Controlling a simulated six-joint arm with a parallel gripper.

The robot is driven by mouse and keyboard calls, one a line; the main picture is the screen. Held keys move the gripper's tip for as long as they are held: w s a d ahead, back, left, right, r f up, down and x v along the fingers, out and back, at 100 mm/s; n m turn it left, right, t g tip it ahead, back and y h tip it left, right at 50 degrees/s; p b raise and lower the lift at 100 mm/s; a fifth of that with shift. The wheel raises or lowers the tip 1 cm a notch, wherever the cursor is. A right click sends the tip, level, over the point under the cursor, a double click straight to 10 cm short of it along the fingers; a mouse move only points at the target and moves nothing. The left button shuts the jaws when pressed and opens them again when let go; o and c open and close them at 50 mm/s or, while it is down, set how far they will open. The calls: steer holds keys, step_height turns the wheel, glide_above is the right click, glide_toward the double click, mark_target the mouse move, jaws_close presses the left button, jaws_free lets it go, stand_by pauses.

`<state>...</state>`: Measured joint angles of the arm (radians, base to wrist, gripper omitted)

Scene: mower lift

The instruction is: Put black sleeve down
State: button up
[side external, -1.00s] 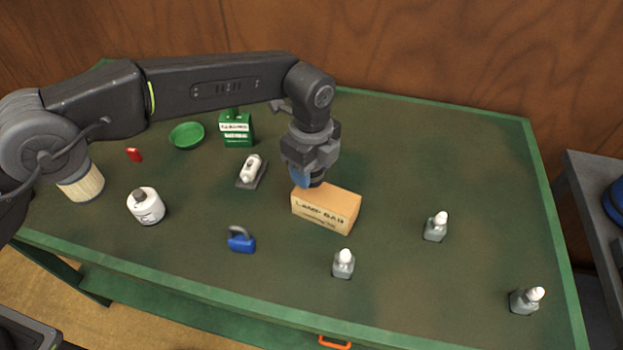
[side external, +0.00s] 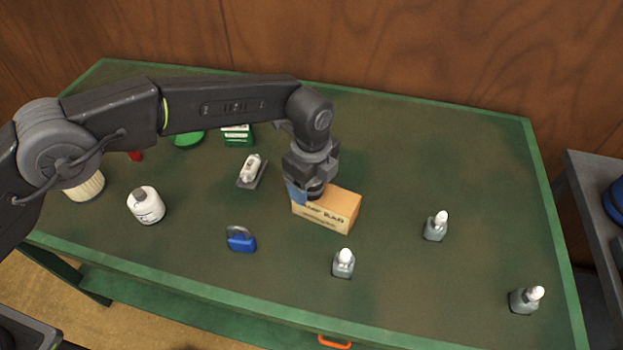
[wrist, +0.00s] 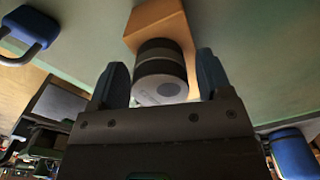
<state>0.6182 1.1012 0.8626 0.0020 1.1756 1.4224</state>
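The black sleeve (wrist: 160,62) is a short dark cylinder with lighter grey bands and a grey end face in the wrist view. In the side external view, my gripper (side external: 308,188) points down at the left end of the tan box (side external: 335,212). The dark sleeve (side external: 315,190) shows below the fingers, partly hidden by them. The fingers cover the left part of the box's lettering. I cannot tell whether the sleeve touches the box or the table.
A blue padlock (side external: 241,240) and a grey bottle with a white cap (side external: 343,264) stand nearer the front. A white bottle (side external: 146,206) and a white item on a dark base (side external: 251,170) stand left. More capped bottles (side external: 435,226) stand right. The table's back right is clear.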

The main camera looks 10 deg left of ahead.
step_height(320, 180, up, 12)
steer(key=shift+r, duration=0.2)
stand_by(0.5)
steer(key=s+a+r+n+t, duration=0.1)
steer(key=s+a+r+n, duration=0.2)
steer(key=a+r+n, duration=0.45)
steer(key=s+a+r+n+t, duration=0.2)
steer(key=s+a+r+n, duration=0.15)
steer(key=a+r, duration=0.7)
steer(key=s+a+f+n+t, duration=0.1)
steer(key=s+a+f+n, duration=0.1)
steer(key=s+a+n, duration=0.2)
steer(key=s+a+f+n, duration=0.3)
steer(key=s+a, duration=0.3)
steer(key=s, duration=0.3)
steer(key=s+a+f+n+t, duration=0.1)
steer(key=s+a+f+n, duration=0.2)
steer(key=s+a+n, duration=0.2)
steer(key=shift+s+a+f+t, duration=0.15)
steer(key=shift+s+a+t, duration=0.15)
steer(key=shift+s+a, duration=0.45)
